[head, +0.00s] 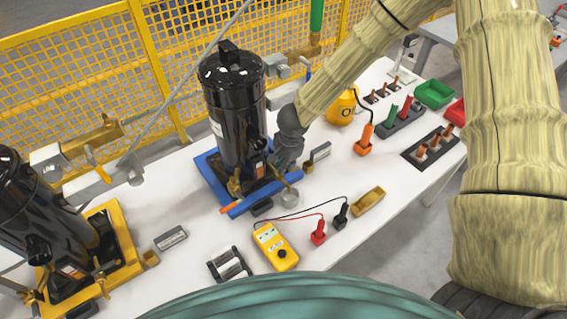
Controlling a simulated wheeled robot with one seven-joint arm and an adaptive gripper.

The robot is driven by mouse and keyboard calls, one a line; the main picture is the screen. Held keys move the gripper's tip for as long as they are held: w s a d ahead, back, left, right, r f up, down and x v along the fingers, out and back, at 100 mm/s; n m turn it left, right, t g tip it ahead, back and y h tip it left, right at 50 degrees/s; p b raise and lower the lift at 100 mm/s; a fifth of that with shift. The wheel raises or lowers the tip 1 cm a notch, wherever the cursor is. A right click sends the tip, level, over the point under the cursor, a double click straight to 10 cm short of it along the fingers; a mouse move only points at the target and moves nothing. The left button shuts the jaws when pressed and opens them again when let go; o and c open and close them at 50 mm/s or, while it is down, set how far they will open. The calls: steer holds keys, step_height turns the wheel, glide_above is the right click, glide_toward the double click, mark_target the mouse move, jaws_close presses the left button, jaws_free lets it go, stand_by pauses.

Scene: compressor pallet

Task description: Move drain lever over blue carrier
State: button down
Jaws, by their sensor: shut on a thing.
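The blue carrier (208,166) stands on the white table in the head view and bears a tall black compressor tank (238,115). My gripper (287,168) is at the right front side of the tank, low over the carrier's right edge. It is shut on a small part that I take to be the drain lever, brass in colour (291,184); the fingers hide most of it, and I cannot tell its exact pose.
A yellow carrier (130,262) with another black tank stands at left. In front lie a yellow meter (275,246), red and black probes, and a brass-coloured tray (368,201). An orange tool (364,140) and a yellow oil can (341,109) stand at right. A yellow fence (75,62) is behind.

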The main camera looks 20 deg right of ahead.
steer(key=shift+s+a+m+h+b, duration=0.15)
steer(key=shift+m+h+b, duration=0.1)
steer(key=shift+m, duration=1)
steer(key=shift+s+m+h+b, duration=0.1)
steer(key=shift+s+m+h, duration=0.15)
steer(key=shift+m, duration=0.95)
steer(key=shift+s+a+m+h+b, duration=0.1)
steer(key=shift+m+h+b, duration=0.15)
steer(key=shift+m, duration=1)
steer(key=c, duration=1.5)
jaws_free()
step_height(320, 180, up, 12)
steer(key=s, duration=0.2)
steer(key=shift+s+a, duration=0.15)
steer(key=shift+a, duration=0.2)
steer(key=shift+f, duration=0.1)
